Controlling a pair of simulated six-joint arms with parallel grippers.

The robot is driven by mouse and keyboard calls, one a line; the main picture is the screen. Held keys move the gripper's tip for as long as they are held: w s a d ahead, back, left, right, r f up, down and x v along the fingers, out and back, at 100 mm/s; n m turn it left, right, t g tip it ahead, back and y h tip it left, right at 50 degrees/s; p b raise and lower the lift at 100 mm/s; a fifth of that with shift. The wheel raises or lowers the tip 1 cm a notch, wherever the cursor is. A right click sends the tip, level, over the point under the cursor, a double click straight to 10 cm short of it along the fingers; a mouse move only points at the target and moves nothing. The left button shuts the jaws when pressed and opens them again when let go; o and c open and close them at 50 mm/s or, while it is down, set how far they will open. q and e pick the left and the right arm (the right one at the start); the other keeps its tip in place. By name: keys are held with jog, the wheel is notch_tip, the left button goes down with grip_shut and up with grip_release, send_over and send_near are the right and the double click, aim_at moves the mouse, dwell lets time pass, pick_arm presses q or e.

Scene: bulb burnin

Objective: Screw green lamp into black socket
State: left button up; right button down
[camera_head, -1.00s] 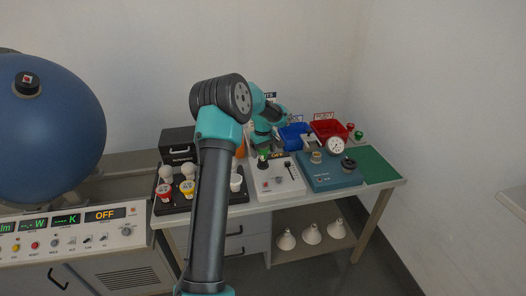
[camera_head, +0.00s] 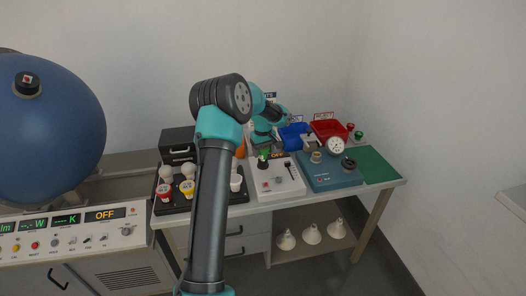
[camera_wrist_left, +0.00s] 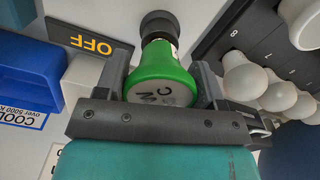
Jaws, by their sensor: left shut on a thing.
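The green lamp (camera_wrist_left: 160,72) is held between the fingers of my left gripper (camera_wrist_left: 160,85) in the left wrist view. Its narrow end meets the black socket (camera_wrist_left: 158,22). In the head view the green lamp (camera_head: 264,153) stands upright over the black socket (camera_head: 263,164) on the white box, with my left gripper (camera_head: 264,142) around its upper part. The fingers hide part of it. How deep the lamp sits in the socket cannot be told. My right gripper does not show.
An OFF display (camera_wrist_left: 90,42) is beside the socket. A black tray (camera_head: 172,205) with white, red and yellow lamps stands left. A blue tester (camera_head: 330,178) stands right. Blue (camera_head: 295,135) and red (camera_head: 329,129) bins are behind. The green mat (camera_head: 375,165) has free room.

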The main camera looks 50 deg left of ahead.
pick_arm(q)
jog(key=m, duration=1.6)
jog(key=shift+a+m, duration=0.1)
jog(key=shift+m, duration=0.3)
jog(key=m, duration=0.5)
jog(key=o, duration=0.8)
